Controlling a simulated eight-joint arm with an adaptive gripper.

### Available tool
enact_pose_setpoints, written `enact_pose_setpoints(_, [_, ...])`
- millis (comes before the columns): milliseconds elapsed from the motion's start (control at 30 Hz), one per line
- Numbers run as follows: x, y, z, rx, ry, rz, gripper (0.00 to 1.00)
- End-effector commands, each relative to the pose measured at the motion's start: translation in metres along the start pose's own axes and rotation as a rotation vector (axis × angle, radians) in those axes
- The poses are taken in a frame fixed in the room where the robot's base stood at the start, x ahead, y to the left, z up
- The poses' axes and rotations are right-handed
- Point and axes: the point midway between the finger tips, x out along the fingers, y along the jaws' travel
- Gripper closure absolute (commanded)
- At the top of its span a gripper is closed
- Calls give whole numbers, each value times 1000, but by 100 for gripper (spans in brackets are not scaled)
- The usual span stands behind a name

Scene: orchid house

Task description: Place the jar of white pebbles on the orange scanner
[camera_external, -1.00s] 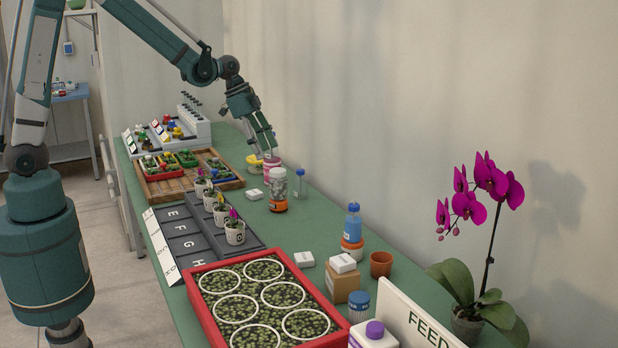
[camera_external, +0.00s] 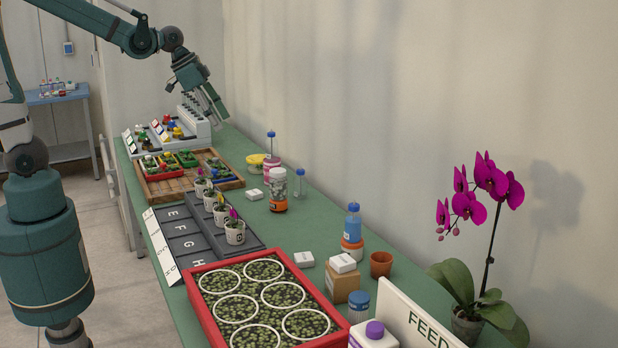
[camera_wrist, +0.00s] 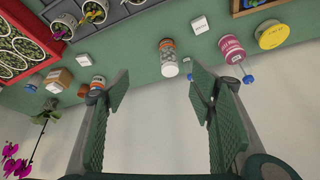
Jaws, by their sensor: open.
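The jar of white pebbles (camera_external: 278,187) stands upright on the green bench, clear-walled with pale pebbles inside. A round orange piece (camera_external: 278,206) is directly under it, apparently the orange scanner; I cannot fully tell it from an orange jar base. In the wrist view the jar (camera_wrist: 169,66) shows beyond the fingers with the orange part (camera_wrist: 167,43) at its bench end. My gripper (camera_external: 215,108) is open and empty, raised well above the far end of the bench, apart from the jar. Its spread fingers also show in the wrist view (camera_wrist: 160,88).
A pink-labelled jar (camera_external: 271,165) and a slim clear blue-capped vial (camera_external: 299,184) stand close to the jar. A blue bottle (camera_external: 353,222) with orange at its base stands nearer the camera. Potted seedlings (camera_external: 235,232) line the left. Bare bench lies between the jar and blue bottle.

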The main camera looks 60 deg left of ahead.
Motion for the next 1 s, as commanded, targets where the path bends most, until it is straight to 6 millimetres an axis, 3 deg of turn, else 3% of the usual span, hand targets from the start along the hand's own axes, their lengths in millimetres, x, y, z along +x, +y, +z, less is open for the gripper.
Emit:
enact_pose_setpoints(500, [-61, 24, 63, -144, 48, -68, 45])
enact_pose_setpoints(1000, [-97, 45, 128, -280, 106, -123, 45])
